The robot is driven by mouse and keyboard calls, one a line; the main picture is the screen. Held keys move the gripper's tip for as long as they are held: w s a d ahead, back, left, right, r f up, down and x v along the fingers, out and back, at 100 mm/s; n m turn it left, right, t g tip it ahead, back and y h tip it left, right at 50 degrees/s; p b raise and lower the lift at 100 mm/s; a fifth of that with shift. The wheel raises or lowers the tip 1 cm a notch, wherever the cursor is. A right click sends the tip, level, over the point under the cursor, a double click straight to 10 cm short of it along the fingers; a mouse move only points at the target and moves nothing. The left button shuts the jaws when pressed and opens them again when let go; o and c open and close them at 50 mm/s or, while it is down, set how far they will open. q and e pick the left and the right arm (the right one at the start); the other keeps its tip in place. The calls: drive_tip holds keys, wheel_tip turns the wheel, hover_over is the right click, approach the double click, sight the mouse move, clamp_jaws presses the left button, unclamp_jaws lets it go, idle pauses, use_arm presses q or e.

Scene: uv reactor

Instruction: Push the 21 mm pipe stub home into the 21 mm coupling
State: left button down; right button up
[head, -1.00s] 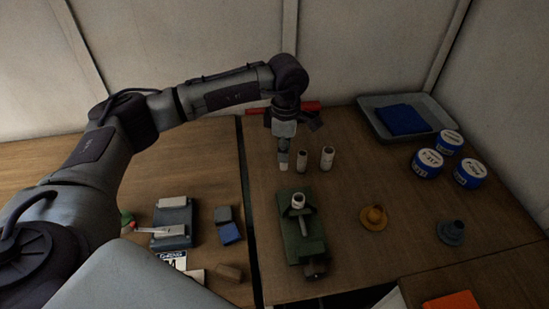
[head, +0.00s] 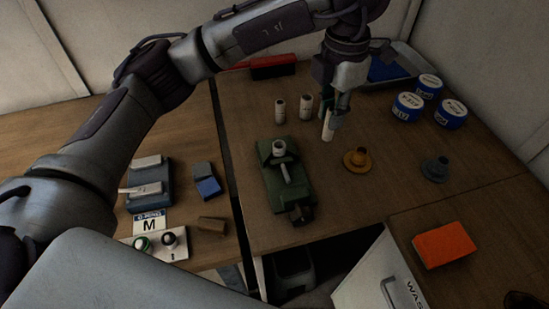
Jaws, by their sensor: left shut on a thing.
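My left gripper (head: 334,108) is shut on a pale pipe stub (head: 328,126), which hangs nearly upright with a slight tilt above the right table. A pale coupling (head: 278,148) sits upright at the far end of the green vise (head: 272,190), with its open top facing up. The held stub is to the right of the coupling and apart from it. Two more pale pipe pieces, one (head: 280,110) and another (head: 305,106), stand upright behind the vise. Their sizes cannot be read. My right gripper is not in view.
An orange flanged part (head: 356,160) and a grey one (head: 435,169) stand right of the vise. Several blue-and-white tubs (head: 408,107) and a grey tray (head: 403,60) are at back right. An orange block (head: 444,245) lies at front right. A gap separates the tables.

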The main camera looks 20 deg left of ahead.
use_arm(q)
drive_tip(key=shift+s+d, duration=0.25)
drive_tip(key=shift+a+f+n, duration=0.1)
drive_tip(key=shift+a+n, duration=0.25)
drive_tip(key=shift+n, duration=0.05)
drive_tip(key=w+a+f+p, duration=0.1)
drive_tip(key=a+f, duration=0.2)
drive_tip(key=w+a+f+p, duration=0.1)
drive_tip(key=a+f+p, duration=0.1)
drive_tip(key=a+f, duration=0.1)
drive_tip(key=w+a+f+p, duration=0.1)
drive_tip(key=a+f, duration=0.3)
drive_tip(key=shift+a, duration=0.2)
drive_tip(key=shift+f, duration=0.25)
drive_tip(key=shift+f, duration=0.1)
